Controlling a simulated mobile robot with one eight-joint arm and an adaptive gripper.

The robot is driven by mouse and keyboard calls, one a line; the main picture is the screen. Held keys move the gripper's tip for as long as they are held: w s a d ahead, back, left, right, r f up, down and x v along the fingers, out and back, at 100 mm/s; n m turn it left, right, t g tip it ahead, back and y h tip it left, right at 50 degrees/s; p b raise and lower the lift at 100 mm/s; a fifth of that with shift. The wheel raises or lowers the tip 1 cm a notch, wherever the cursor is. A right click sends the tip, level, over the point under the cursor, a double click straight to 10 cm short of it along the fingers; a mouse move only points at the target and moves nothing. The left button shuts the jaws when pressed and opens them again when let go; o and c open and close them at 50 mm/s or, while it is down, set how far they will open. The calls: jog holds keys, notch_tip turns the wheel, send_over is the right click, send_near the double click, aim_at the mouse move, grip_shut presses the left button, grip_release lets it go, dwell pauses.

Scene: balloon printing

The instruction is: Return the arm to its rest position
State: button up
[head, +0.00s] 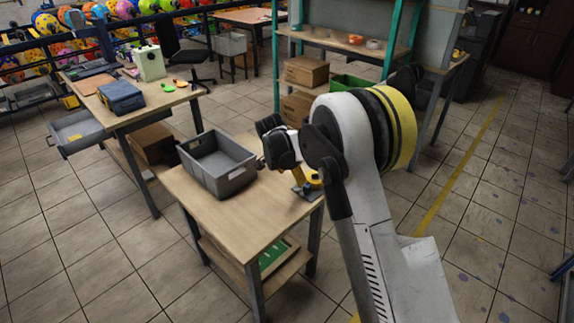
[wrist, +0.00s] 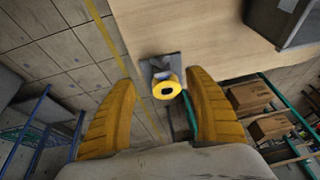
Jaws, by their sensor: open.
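My arm rises from the lower right of the head view and folds over the right side of the small wooden table (head: 228,214). My gripper shows in the wrist view (wrist: 158,110), with its two orange-brown fingers wide apart and nothing between them. In the head view that yellow piece (head: 313,178) shows partly behind my wrist. The fingertips are hidden in the head view.
A grey crate (head: 217,165) stands on the small table. A larger workbench (head: 134,107) with a blue toolbox (head: 121,97) and an open drawer (head: 82,131) is at left. A green-posted shelf (head: 277,60) with cardboard boxes (head: 306,71) stands behind. Tiled floor at right is clear.

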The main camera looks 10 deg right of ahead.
jog(key=s+d+r+n+t+y, duration=0.25)
jog(key=s+r+n, duration=0.35)
jog(key=s+r, duration=1.25)
jog(key=s+d+n+t, duration=0.1)
jog(key=s+n, duration=0.4)
jog(key=s, duration=1.5)
jog(key=shift+f+y, duration=0.15)
jog(key=shift+y, duration=0.3)
